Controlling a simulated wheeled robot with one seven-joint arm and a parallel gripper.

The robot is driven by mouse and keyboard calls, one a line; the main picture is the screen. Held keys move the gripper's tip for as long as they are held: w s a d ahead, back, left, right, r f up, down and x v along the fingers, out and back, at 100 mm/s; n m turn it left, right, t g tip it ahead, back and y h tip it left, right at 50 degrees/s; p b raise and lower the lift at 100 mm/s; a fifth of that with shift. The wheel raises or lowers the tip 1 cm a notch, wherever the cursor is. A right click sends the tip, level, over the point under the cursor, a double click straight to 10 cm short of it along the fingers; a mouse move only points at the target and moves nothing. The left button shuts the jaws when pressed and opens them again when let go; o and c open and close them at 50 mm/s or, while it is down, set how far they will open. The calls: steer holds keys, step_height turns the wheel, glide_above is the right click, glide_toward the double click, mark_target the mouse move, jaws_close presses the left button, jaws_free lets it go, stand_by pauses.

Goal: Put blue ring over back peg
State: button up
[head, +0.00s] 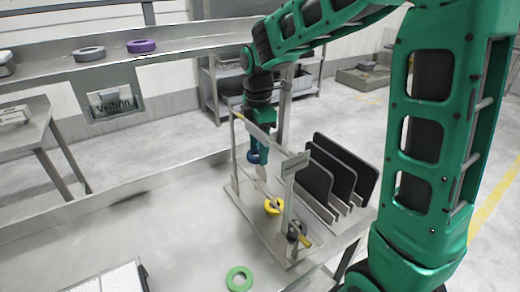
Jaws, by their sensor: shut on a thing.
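My gripper (257,154) points down over the back part of a metal peg stand (248,208). It is shut on a small blue ring (252,157), which is held above the stand's base. My arm and the stand's uprights partly cover this area, so I cannot make out the back peg clearly or tell whether the ring is around it. A yellow ring (273,207) is lower on the stand, near its middle. A dark ring (296,230) is at the front end, beside a yellow-tipped bar.
A green ring (239,279) lies on the metal table (150,225) in front of the stand. Dark upright plates (340,172) stand in a rack close to its right. The table's left middle is clear.

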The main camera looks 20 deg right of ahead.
steer(key=shift+w+a+f, duration=0.1)
steer(key=shift+a+f, duration=0.1)
steer(key=shift+f, duration=3.15)
steer(key=shift+f, duration=0.15)
steer(key=shift+f, duration=2.3)
steer(key=shift+f, duration=0.3)
steer(key=o, duration=1.2)
steer(key=shift+r, duration=0.1)
